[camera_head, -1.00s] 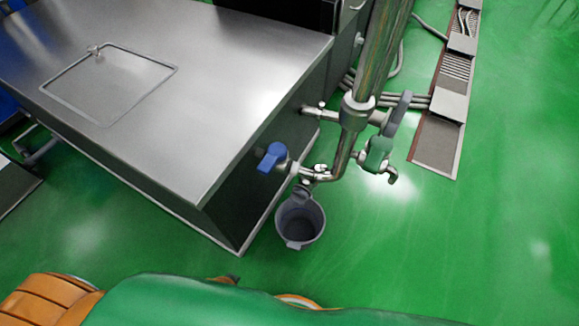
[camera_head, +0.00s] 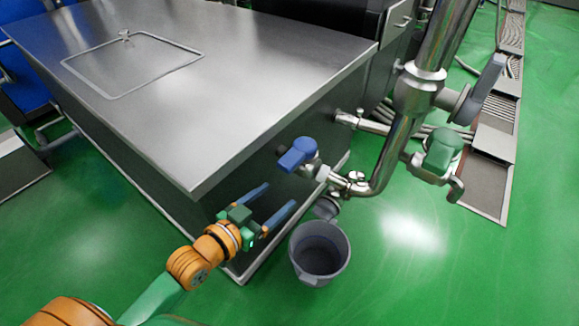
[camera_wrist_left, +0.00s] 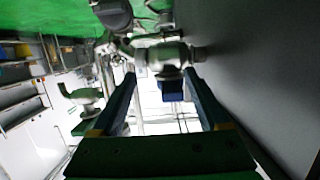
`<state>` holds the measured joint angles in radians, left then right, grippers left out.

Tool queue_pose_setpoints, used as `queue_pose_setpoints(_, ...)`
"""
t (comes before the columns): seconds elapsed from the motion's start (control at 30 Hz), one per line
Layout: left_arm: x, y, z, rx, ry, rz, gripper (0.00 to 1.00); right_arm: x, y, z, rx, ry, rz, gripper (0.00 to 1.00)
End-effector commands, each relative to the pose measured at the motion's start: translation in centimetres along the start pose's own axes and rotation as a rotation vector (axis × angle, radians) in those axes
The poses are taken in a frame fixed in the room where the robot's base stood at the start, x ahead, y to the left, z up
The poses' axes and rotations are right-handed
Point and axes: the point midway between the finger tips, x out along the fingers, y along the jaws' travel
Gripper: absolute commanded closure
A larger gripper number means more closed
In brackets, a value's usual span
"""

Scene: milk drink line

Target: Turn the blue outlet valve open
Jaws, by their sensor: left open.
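The blue outlet valve handle (camera_head: 297,152) sits on a short metal pipe at the side of the steel tank (camera_head: 220,80). It also shows in the left wrist view (camera_wrist_left: 172,90), ahead between the fingertips, below the metal valve body (camera_wrist_left: 167,58). My left gripper (camera_head: 279,196) is open and empty, its two blue fingers pointing toward the valve. In the head view it is below and a little left of the handle, apart from it. My right gripper is not in view.
A grey bucket (camera_head: 320,255) stands on the green floor below the outlet pipe. A thick vertical pipe (camera_head: 408,120) and a green valve (camera_head: 440,155) are to the right. The tank's side wall is close beside the left gripper. Open floor lies to the right.

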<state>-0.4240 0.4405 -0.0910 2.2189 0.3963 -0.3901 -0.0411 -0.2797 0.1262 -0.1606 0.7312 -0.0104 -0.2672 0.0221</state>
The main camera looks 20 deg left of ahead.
Motion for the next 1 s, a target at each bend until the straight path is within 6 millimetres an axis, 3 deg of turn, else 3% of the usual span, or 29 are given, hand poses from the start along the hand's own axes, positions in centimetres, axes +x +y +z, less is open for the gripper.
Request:
queue_pose_setpoints(0.1,0.1,-1.1,-3.4,0.000,0.166,0.004,0.22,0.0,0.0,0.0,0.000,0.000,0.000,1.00)
queue_pose_setpoints(0.2,0.1,-1.6,-4.9,-0.004,0.240,0.003,0.22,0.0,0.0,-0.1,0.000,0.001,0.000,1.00)
queue_pose_setpoints(0.6,5.8,-1.7,-6.4,-0.005,0.251,0.000,0.22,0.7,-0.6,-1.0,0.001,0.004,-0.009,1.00)
queue_pose_setpoints(0.97,6.7,-1.7,-6.7,-0.004,0.247,0.001,0.22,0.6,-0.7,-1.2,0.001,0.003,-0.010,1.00)
queue_pose_setpoints(1.0,6.7,-1.7,-6.7,-0.004,0.247,0.001,0.31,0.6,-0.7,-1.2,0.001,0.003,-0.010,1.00)
